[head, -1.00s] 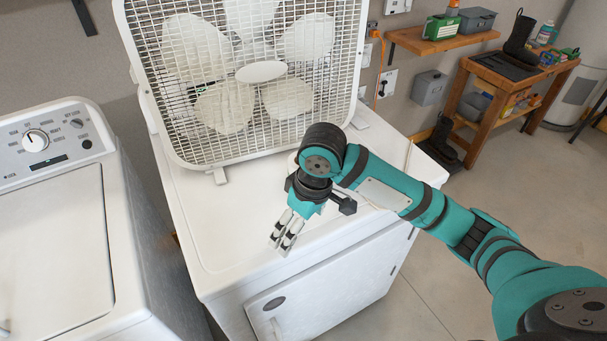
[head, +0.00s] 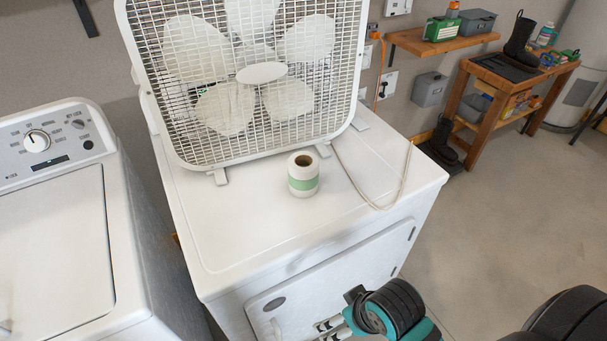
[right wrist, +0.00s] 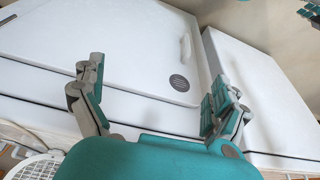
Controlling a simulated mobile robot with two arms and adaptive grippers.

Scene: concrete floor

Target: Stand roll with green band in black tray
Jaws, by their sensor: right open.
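The roll with the green band (head: 303,184) stands upright on the white dryer top (head: 240,230), in front of the box fan. The black tray (head: 503,68) appears as a dark, flat shape on the wooden bench at the far right. My right gripper (head: 328,326) is low in front of the dryer, well short of the roll and partly hidden by its own wrist. In the right wrist view, its fingers (right wrist: 160,82) are spread and empty. A teal and grey part at that view's top right corner may be my left gripper (right wrist: 307,12); its jaws are unclear.
The box fan (head: 240,80) stands behind the roll. A pale cord (head: 385,205) lies to the roll's right. A black boot (head: 520,38) stands at the tray's back edge. The washer (head: 60,230) is at left. Open concrete floor (head: 500,210) lies between dryer and bench.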

